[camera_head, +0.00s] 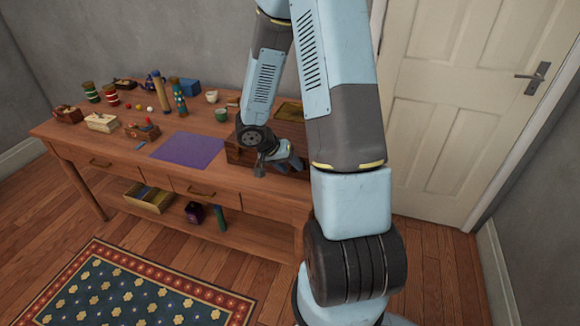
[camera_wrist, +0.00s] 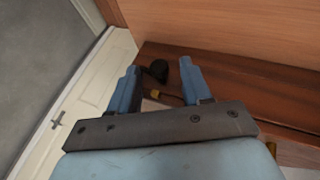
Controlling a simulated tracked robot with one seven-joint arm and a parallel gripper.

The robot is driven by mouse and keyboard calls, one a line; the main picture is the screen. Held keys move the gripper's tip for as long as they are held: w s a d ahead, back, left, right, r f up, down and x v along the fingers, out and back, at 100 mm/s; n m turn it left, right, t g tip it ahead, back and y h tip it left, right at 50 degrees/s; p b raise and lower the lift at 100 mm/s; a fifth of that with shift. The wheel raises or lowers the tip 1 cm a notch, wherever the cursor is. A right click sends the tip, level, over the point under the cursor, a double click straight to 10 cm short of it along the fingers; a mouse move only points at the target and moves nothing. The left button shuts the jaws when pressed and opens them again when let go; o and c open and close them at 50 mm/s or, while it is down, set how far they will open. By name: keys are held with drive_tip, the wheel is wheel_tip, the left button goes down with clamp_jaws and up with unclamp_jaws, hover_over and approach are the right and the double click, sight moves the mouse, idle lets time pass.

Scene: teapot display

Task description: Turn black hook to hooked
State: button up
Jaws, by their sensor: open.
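The black hook (camera_wrist: 157,71) is a small dark rounded piece on the dark reddish-brown wooden surface in the wrist view. A small brass-coloured bit (camera_wrist: 154,93) shows just below it. My gripper (camera_wrist: 160,66) is open, with one blue finger on either side of the hook in the picture. I cannot tell whether a finger touches it. The hook's exact angle is unclear. In the head view my gripper (camera_head: 284,160) is at the front of a brown wooden chest (camera_head: 238,153) on the table, and the hook cannot be made out there. My arm covers the chest's right side.
The wooden table (camera_head: 120,160) holds a purple mat (camera_head: 187,149) left of the chest. Cups, small boxes, balls and tall bottles stand farther left. A white door (camera_head: 450,110) is at the right. A patterned rug (camera_head: 120,290) lies on the floor in front.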

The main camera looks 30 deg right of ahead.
drive_tip(key=shift+d+f, duration=0.2)
drive_tip(key=shift+f, duration=0.05)
clamp_jaws()
idle(0.4)
